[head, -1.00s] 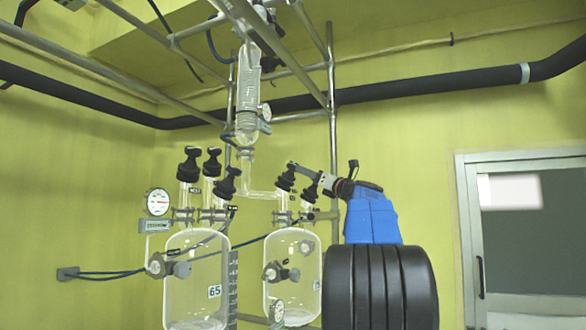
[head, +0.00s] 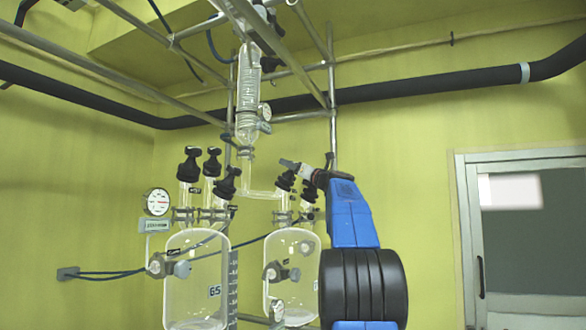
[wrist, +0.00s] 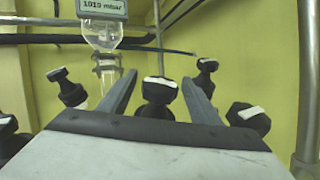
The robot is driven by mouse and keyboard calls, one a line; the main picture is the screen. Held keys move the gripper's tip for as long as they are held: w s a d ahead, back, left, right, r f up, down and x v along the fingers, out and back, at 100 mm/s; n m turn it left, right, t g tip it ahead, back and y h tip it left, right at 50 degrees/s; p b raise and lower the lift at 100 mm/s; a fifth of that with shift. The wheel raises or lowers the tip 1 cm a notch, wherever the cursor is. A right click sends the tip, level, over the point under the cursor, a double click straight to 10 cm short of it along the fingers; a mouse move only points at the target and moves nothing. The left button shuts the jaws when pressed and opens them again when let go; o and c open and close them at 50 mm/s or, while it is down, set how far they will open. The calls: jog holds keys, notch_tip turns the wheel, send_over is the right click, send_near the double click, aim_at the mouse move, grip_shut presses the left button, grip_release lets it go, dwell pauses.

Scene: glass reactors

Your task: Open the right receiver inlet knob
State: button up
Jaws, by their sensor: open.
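The right receiver (head: 291,268) is a clear glass vessel with black knobs on its top. One black knob (head: 286,180) sits just below my gripper (head: 286,163) in the head view, and a second knob (head: 309,190) is partly behind my arm. In the wrist view my gripper (wrist: 158,77) is open, its two grey fingers apart. A black knob with a white label (wrist: 158,92) shows between the fingers. I cannot tell whether they touch it, or which one is the inlet knob.
The left receiver (head: 195,275) stands alongside with several black knobs (head: 189,164) on top. A glass column (head: 248,95) and metal frame poles (head: 333,110) rise behind. Other black knobs flank my fingers in the wrist view, one at the left (wrist: 67,88) and one at the right (wrist: 248,119).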

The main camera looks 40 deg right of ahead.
jog(key=shift+c, duration=0.5)
jog(key=c, duration=1)
jog(key=shift+o, duration=0.2)
jog(key=shift+n+y, duration=0.4)
jog(key=shift+y, duration=0.2)
jog(key=shift+d+n+y, duration=0.1)
jog(key=shift+n+y, duration=0.3)
jog(key=shift+y, duration=0.2)
jog(key=shift+n+g+y, duration=0.4)
jog(key=shift+n+y, duration=2.5)
jog(key=shift+y, duration=0.8)
jog(key=o, duration=1.1)
jog(key=shift+c, duration=0.2)
